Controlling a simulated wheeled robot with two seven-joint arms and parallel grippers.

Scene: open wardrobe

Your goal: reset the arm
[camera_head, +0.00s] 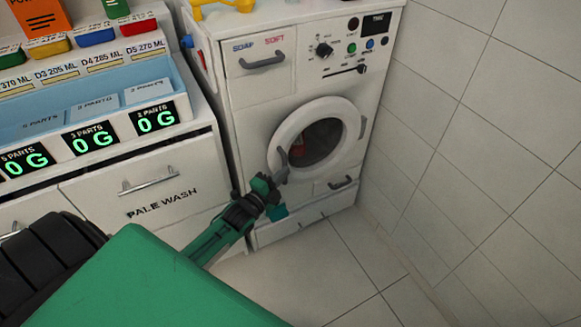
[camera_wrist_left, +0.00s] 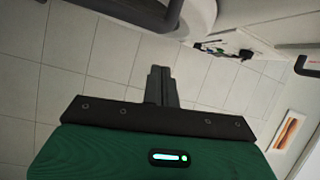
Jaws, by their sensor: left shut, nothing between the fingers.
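My left arm reaches in from the lower left of the head view, green with dark joints. My left gripper (camera_head: 281,166) shows in front of the left side of the washing machine's round door. In the left wrist view the gripper's dark fingers (camera_wrist_left: 160,78) are together with nothing between them. Tiled floor shows behind them. I cannot tell from the head view whether the fingers touch the door. My right gripper is not in view.
The white washing machine (camera_head: 254,94) has its round door (camera_head: 345,117) closed, with something red behind the glass. Left of it stands a white counter (camera_head: 186,152) with "0 G" displays, a blue tray (camera_head: 55,122) and coloured boxes. Tiled wall (camera_head: 480,130) and bare floor (camera_head: 320,262) lie right.

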